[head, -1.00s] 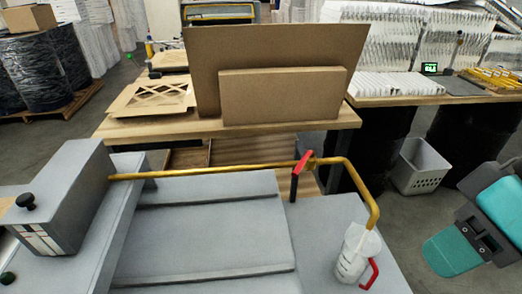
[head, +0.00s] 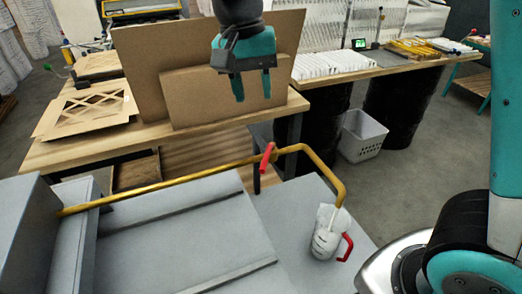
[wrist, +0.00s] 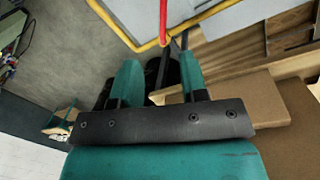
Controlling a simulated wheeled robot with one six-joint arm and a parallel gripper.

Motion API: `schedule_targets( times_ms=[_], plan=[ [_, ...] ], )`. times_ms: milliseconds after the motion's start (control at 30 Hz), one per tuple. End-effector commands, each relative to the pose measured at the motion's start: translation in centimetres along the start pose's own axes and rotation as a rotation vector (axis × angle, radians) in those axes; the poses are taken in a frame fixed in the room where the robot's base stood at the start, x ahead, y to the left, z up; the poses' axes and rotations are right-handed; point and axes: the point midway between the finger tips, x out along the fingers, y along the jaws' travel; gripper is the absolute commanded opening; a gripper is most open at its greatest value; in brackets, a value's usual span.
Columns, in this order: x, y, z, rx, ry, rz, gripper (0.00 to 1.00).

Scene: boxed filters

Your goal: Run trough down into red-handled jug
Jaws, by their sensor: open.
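My gripper (head: 252,92) is open and empty, with its fingers pointing down in front of the cardboard, above and behind the red valve lever (head: 267,159). The lever sits on a yellow pipe (head: 180,183) that runs from a grey housing at the left and bends down at the right. The clear, red-handled jug (head: 325,240) stands upright under the pipe's end, handle to the right. The grey surface (head: 180,245), probably the trough's top, lies in front of the pipe. In the wrist view, the lever (wrist: 163,22) shows beyond my open fingers (wrist: 160,75). The jug's contents are unclear.
Behind the pipe, a wooden table (head: 60,152) carries upright cardboard sheets (head: 220,98) and a lattice frame (head: 92,110). A white basket (head: 362,136) stands on the floor at the right. Open floor lies right of the grey bench.

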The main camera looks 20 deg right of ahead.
Motion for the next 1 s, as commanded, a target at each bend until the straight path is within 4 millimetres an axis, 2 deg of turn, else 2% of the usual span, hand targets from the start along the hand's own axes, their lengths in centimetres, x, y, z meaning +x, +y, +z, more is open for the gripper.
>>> schedule_targets(
  times_ms=[100, 267, 367, 800, 1000],
  plan=[
    [-0.5, -1.2, -1.3, 0.149, -0.010, 0.041, 0.40],
    [0.5, -1.4, -1.7, 0.206, -0.013, 0.057, 0.40],
    [2.1, -1.2, -1.6, 0.204, -0.015, 0.057, 0.40],
    [11.9, -0.6, -1.4, 0.203, -0.016, 0.056, 0.40],
    [15.2, -0.5, -1.4, 0.201, -0.014, 0.054, 0.40]
  ],
)
